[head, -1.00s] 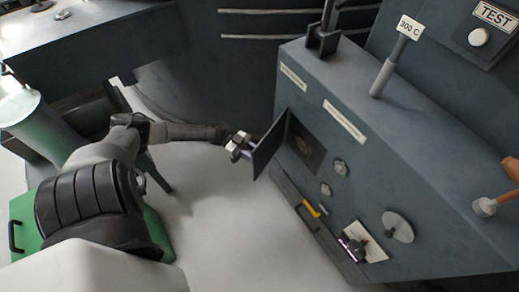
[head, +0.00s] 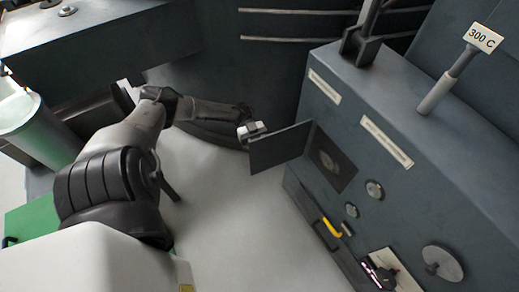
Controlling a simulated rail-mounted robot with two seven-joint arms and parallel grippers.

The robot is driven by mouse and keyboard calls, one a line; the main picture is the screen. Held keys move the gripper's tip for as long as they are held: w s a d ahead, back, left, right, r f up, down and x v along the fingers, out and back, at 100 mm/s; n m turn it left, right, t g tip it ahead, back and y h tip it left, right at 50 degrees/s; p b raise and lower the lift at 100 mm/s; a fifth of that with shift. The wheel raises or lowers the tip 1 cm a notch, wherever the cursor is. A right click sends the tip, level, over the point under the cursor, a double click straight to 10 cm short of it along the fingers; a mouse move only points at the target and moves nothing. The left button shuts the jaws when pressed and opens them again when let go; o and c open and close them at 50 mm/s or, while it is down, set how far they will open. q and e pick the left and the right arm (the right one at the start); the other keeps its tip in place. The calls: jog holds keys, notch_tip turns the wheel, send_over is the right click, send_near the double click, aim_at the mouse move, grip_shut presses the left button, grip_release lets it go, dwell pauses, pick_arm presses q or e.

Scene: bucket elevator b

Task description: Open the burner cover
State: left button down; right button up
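The burner cover (head: 282,147) is a thin dark grey flap on the front of the grey machine. It stands open, swung out to the left from a square opening (head: 331,161). A round burner shows inside the opening. My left gripper (head: 252,130) is at the outer edge of the cover, on its far side. The cover hides its fingertips, so I cannot see whether they are open or touching it. My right gripper is not in view.
The machine front (head: 415,205) carries knobs, a round disc (head: 442,263) and a yellow handle (head: 331,227) below the opening. A lever with a 300 C label (head: 481,38) stands on top. The pale floor (head: 235,225) left of the machine is clear.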

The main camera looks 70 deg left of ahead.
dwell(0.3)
pick_arm(q)
jog(key=c, duration=0.9)
grip_release()
jog(key=shift+o, duration=0.2)
jog(key=a+b, duration=0.7)
jog(key=a, duration=0.6)
jog(key=shift+s+a, duration=0.35)
